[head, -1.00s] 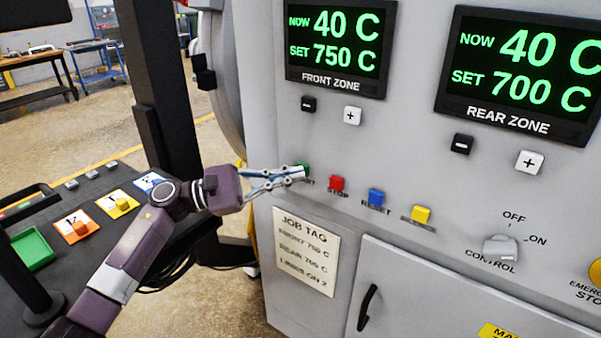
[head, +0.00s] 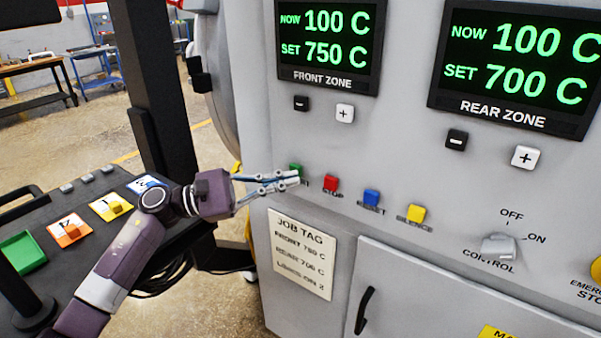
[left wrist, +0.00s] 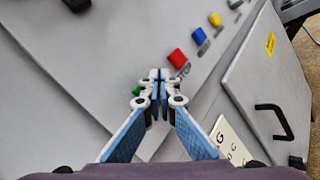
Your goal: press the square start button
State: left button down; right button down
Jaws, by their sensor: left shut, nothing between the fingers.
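The green square start button (head: 296,170) is on the grey furnace panel, left of the red stop button (head: 331,184). It also shows in the left wrist view (left wrist: 136,90), partly hidden by my fingers. My left gripper (head: 294,179) is shut and empty, its tips just in front of and slightly below the green button. In the left wrist view the closed fingertips (left wrist: 159,75) lie just right of the button. I cannot tell whether they touch it. The front zone display (head: 330,43) reads NOW 100 C, SET 750 C; the rear zone display (head: 514,65) reads NOW 100 C, SET 700 C. My right gripper is not in view.
Blue (head: 371,198) and yellow (head: 416,213) buttons continue the row to the right. The control knob (head: 498,246) is further right. A job tag (head: 303,252) hangs below the buttons, beside a door handle (head: 365,310). A dark table with coloured cards (head: 69,230) is at left.

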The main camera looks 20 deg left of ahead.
pick_arm(q)
jog(key=s+b, duration=0.1)
jog(key=s, duration=0.1)
jog(key=s+a+b, duration=0.1)
jog(key=s, duration=0.1)
jog(key=shift+s+a, duration=0.1)
jog(key=shift+s, duration=0.1)
dwell(0.7)
